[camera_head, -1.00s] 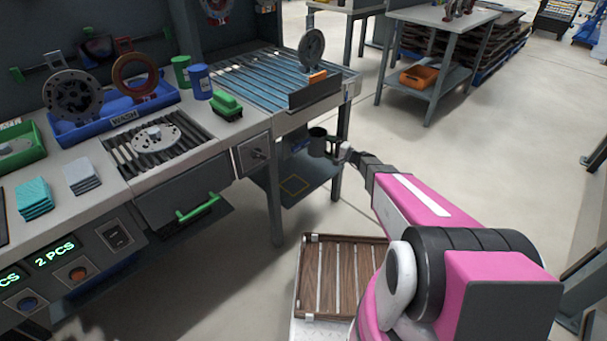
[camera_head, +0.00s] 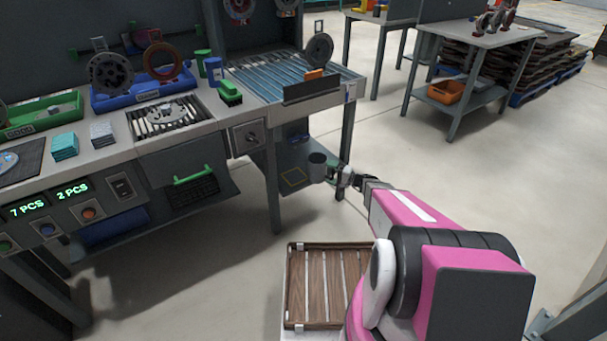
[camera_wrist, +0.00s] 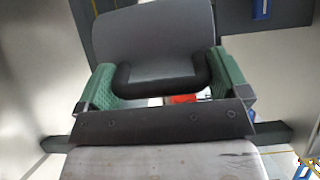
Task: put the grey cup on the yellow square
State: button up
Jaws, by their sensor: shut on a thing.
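The grey cup (camera_head: 317,167) is in my gripper (camera_head: 340,176), at the lower shelf under the right end of the workbench. In the wrist view the cup (camera_wrist: 155,40) fills the top middle, and the green pads of my gripper (camera_wrist: 165,85) close on its dark handle from both sides. The yellow square (camera_head: 293,177) is an outline on the lower shelf, just left of the cup in the head view. The cup looks upright. I cannot tell whether its base touches the shelf.
The roller conveyor top (camera_head: 285,75) lies above the lower shelf (camera_head: 300,158). A table leg (camera_head: 345,140) stands close to the right of the cup. A slatted wooden tray (camera_head: 325,290) is in front of me. The floor to the right is open.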

jog(key=shift+w+a+f, duration=0.6)
jog(key=shift+w+a, duration=0.3)
jog(key=shift+a, duration=0.9)
jog(key=shift+w+a+f, duration=0.55)
jog(key=shift+w+a, duration=0.3)
jog(key=shift+a, duration=1)
jog(key=shift+w+a+f, duration=0.6)
jog(key=shift+w+a, duration=0.3)
jog(key=shift+a, duration=0.9)
jog(key=shift+f, duration=0.15)
